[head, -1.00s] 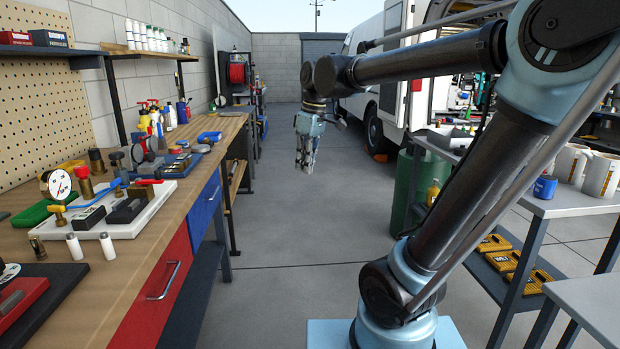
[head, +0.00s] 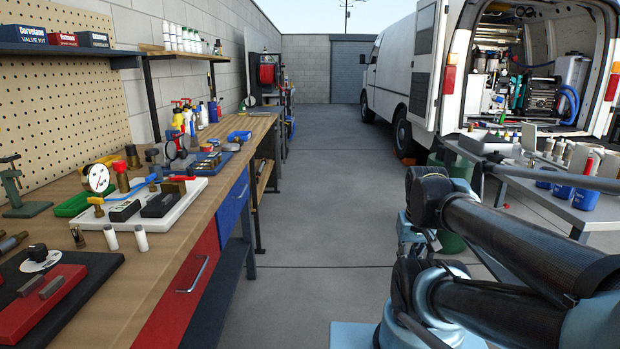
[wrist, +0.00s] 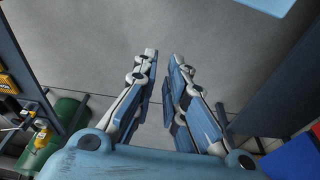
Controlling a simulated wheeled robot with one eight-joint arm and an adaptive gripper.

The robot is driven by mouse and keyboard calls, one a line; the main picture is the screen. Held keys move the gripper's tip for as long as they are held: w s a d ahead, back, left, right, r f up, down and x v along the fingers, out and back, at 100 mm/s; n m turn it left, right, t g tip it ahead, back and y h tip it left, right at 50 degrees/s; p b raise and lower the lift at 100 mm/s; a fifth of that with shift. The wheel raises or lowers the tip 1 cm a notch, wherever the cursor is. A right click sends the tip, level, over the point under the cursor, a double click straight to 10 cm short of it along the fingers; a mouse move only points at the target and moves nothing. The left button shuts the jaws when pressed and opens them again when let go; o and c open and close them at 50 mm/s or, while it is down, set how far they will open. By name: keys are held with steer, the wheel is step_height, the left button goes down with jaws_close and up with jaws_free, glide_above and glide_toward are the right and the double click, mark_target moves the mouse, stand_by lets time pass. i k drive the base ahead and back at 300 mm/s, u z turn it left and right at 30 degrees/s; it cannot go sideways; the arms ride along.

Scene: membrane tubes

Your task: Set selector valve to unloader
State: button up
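A black knob on a round white dial plate (head: 40,260) sits on a dark mat at the near left of the bench in the head view. It looks like a selector valve, but its markings are too small to read. My gripper (head: 412,240) hangs over the floor to the right of the bench, partly hidden by my arm and well away from the knob. In the wrist view my gripper (wrist: 164,58) points at bare floor. Its two fingers are apart with nothing between them.
A red block (head: 40,302) lies beside the dial on the mat. A white board (head: 152,200) with a gauge and fittings is farther along the wooden bench. A green bin (head: 452,240) and a side table (head: 520,180) stand at right. The floor between is clear.

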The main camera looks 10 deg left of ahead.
mark_target(97, 202)
steer(key=u, duration=0.4)
steer(key=i, duration=0.65)
steer(key=u, duration=1.1)
